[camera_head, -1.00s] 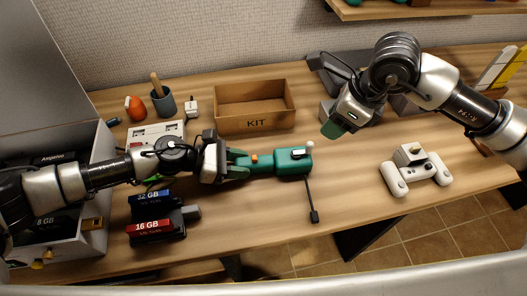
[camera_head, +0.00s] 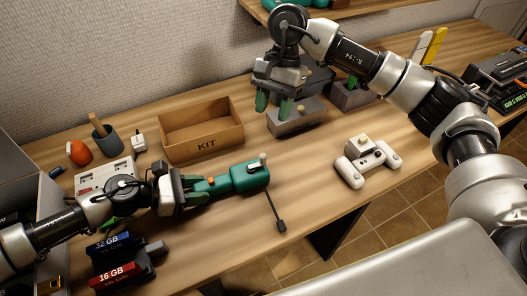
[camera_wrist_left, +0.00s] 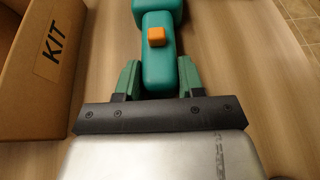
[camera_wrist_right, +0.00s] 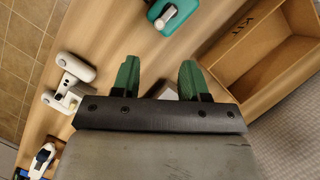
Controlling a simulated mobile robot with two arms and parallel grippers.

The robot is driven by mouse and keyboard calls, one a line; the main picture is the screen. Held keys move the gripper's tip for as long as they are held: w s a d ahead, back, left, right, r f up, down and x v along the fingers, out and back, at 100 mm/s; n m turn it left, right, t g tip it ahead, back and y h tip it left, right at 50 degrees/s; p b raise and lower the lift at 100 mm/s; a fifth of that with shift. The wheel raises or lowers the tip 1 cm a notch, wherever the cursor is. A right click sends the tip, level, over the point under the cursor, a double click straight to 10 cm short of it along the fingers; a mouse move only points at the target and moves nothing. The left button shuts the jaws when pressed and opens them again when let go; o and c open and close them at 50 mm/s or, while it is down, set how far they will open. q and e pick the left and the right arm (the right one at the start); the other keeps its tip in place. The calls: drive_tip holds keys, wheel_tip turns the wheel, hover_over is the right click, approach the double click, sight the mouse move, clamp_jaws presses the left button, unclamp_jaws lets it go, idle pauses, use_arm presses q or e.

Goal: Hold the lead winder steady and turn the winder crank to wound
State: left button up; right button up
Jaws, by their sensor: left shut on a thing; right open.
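The lead winder (camera_head: 240,178) is a green body with an orange button, lying on the table in front of the kit box. A pale crank knob (camera_head: 263,158) stands at its right end, and a dark cable with a plug trails off its right side. My left gripper (camera_head: 196,189) is shut on the winder's narrower left part, also seen in the left wrist view (camera_wrist_left: 158,65). My right gripper (camera_head: 274,104) is open and empty, above the table behind and right of the winder. The right wrist view shows the winder (camera_wrist_right: 180,18) and its crank knob (camera_wrist_right: 166,16).
A cardboard KIT box (camera_head: 202,130) stands behind the winder. A white controller (camera_head: 367,160) lies to the right. A grey box (camera_head: 297,118) is below my right gripper. Memory cartridges (camera_head: 115,262) sit at the front left.

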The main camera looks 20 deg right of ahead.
sight(264, 154)
drive_tip(key=shift+n, duration=0.6)
drive_tip(key=x, duration=1.1)
drive_tip(key=shift+s+a+f, duration=0.2)
drive_tip(key=shift+f, duration=0.1)
clamp_jaws()
